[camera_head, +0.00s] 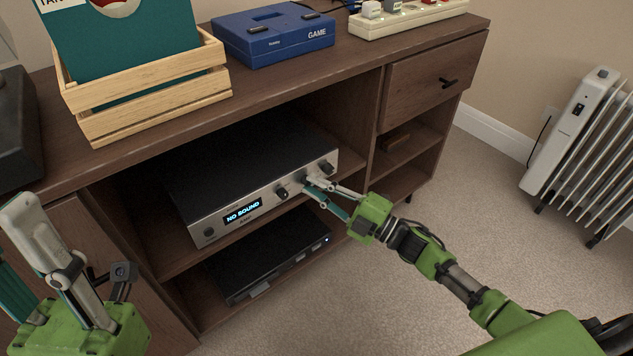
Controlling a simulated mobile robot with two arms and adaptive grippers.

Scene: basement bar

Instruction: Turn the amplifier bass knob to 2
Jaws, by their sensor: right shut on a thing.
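The amplifier (258,150) is a black-topped box with a silver front, on the upper open shelf of the cabinet. Its lit display (243,210) reads "NO SOUND". One dark knob (282,191) is right of the display, and another knob (326,168) is near the right end of the front. My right gripper (307,184) is at the front between these two knobs, shut on a small knob there that its fingertips mostly hide. Knob labels and settings are too small to read. My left gripper (22,222) is raised at the lower left, away from the amplifier, partly cut off by the frame.
A black device (268,254) sits on the shelf below. The wooden cabinet top (300,84) holds a record crate (150,110), a blue game console (274,38) and a power strip (410,18). A white radiator (572,130) stands right. The carpet in front is clear.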

